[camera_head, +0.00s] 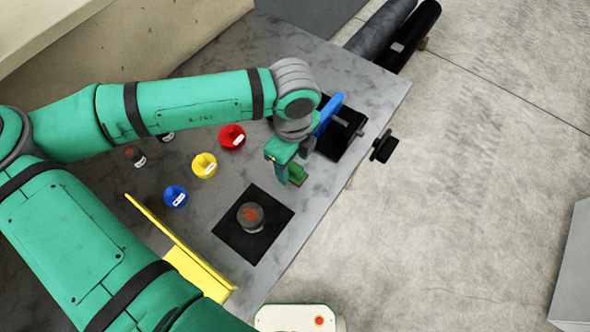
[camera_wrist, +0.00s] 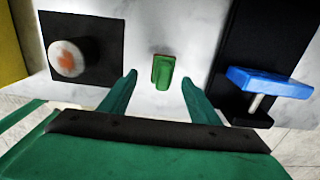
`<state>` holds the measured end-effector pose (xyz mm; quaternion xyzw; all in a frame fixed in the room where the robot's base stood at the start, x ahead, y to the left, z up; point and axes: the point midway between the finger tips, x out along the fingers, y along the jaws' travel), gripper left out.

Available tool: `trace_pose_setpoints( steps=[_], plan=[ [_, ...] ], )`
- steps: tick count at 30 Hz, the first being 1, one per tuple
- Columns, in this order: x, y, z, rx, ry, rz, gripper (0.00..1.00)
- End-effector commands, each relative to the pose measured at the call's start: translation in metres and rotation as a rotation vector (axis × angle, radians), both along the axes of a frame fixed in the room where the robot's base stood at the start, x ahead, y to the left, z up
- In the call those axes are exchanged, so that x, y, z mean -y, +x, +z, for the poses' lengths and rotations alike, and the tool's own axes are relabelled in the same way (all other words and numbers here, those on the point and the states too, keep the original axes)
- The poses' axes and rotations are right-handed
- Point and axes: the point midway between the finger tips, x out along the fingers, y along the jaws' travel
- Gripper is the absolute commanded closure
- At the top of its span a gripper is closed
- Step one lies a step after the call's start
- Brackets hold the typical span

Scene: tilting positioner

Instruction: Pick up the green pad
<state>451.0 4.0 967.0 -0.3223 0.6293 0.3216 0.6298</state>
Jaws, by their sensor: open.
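The green pad (camera_wrist: 162,71) is a small green block on the grey table, seen in the wrist view just beyond and between my fingertips. In the head view, a green piece with a reddish edge (camera_head: 297,174) shows just below my gripper (camera_head: 284,160); it seems to be the same pad, partly hidden by the gripper. In the wrist view my gripper (camera_wrist: 158,80) is open, with one finger on each side and nothing between them. Whether the fingers reach down to the pad's height I cannot tell.
A dark round part with an orange mark (camera_head: 250,216) sits on a black square (camera_head: 228,232). A blue plate (camera_head: 328,112) stands at the black fixture (camera_head: 325,142) close to my gripper. Red (camera_head: 232,137), yellow (camera_head: 204,165) and blue (camera_head: 176,196) cups stand left. A yellow barrier (camera_head: 180,243) is nearer.

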Motion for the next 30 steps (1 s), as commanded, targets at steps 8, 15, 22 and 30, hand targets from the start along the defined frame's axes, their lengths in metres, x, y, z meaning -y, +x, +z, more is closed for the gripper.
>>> trace_pose_setpoints(
  steps=[8,15,22,30],
  plan=[
    [0.004,0.003,-0.036,-0.002,0.002,-0.003,0.44],
    [0.004,0.004,-0.05,-0.001,0.001,-0.002,0.44],
    [0.004,0.004,-0.05,-0.001,0.001,-0.002,0.58],
    [0.004,0.004,-0.05,0.0,0.0,-0.002,0.91]
  ],
)
